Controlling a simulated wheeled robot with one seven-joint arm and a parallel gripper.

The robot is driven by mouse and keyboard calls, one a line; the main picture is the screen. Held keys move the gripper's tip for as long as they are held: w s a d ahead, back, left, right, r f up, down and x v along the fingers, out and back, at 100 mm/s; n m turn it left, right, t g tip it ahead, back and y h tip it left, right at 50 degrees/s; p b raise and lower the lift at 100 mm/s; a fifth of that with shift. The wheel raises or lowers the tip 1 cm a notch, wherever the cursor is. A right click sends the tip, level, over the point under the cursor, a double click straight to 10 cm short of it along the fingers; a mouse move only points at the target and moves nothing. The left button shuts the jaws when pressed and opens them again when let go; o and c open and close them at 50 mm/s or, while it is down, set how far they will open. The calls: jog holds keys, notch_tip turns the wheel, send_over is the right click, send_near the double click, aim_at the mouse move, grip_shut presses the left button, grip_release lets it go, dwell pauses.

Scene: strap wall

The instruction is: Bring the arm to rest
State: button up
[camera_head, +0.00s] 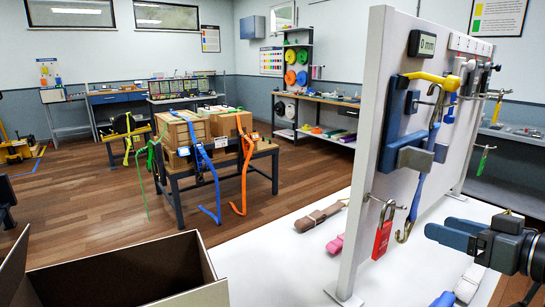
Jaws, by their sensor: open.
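My gripper (440,228) is at the lower right, its blue-grey fingers pointing left. It is open, and I see nothing between the fingers. It is in front of the white upright panel (360,150) and apart from it. A blue holder with a yellow lever (425,77) is mounted on the panel. A blue strap (420,180) hangs there, with a metal hook (404,235) at its lower end. A red padlock (382,238) hangs from a peg to the left of the hook. Part of my arm is cut off by the right edge.
A display (422,44) on the panel reads 0 mm. Rolled straps (320,216) lie on the white surface (270,255) around the panel's foot. An open cardboard box (120,290) is at the lower left. A strapped crate table (220,165) stands behind.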

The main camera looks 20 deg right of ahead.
jog(key=s+a+f+m+g+h, duration=0.1)
jog(key=s+a+f+m+h, duration=0.1)
jog(key=s+a+f, duration=0.55)
jog(key=s+a+f+m+h, duration=0.25)
jog(key=s+a+f, duration=0.25)
jog(key=f, duration=0.5)
jog(key=s+a+r+n, duration=0.2)
jog(key=s+a, duration=0.2)
jog(key=s, duration=0.5)
jog(key=s+a+r+n+y, duration=0.1)
jog(key=s+a, duration=0.4)
jog(key=s, duration=0.5)
notch_tip(320, 180, up, 3)
jog(key=shift+s+f+n+t, duration=0.2)
jog(key=shift+s+n+t, duration=0.05)
jog(key=shift+n+t, duration=0.2)
